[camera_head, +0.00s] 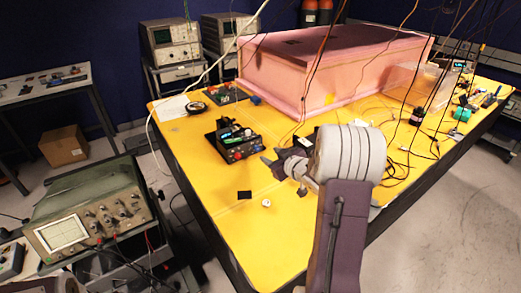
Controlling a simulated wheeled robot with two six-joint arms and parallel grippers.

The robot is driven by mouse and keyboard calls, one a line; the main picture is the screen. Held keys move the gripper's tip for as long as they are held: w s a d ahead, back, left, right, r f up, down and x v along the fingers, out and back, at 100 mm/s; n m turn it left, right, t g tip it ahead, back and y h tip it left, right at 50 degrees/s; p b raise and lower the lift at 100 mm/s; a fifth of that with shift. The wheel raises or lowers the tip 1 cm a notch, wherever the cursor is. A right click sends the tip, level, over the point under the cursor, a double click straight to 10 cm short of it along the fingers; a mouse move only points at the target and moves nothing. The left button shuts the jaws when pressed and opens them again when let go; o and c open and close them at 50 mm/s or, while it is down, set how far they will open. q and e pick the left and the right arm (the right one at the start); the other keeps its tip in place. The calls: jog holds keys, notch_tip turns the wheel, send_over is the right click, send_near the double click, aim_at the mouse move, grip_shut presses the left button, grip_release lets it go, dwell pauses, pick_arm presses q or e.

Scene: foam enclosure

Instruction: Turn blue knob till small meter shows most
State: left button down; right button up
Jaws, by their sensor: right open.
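My left gripper is not in view.
A large pink foam box (335,65) fills the back of the yellow table (200,160). Cables hang over the table's right side. A small black square (244,195) and a white round piece (266,203) lie in front. An oscilloscope (90,215) stands at the left.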

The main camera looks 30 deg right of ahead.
aim_at(258, 149)
jog(key=x, duration=1)
jog(key=shift+d+f, duration=0.2)
jog(key=shift+d, duration=0.1)
jog(key=shift+s, duration=0.1)
jog(key=shift+c, duration=0.5)
grip_shut()
jog(key=shift+a+f+h+b, duration=0.1)
jog(key=shift+f+h+b, duration=0.15)
jog(key=shift+b, duration=0.65)
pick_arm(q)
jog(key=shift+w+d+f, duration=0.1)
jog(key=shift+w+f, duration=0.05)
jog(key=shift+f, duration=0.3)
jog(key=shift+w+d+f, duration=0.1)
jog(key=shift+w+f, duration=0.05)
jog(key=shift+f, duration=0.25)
pick_arm(e)
jog(key=shift+r+n, duration=0.3)
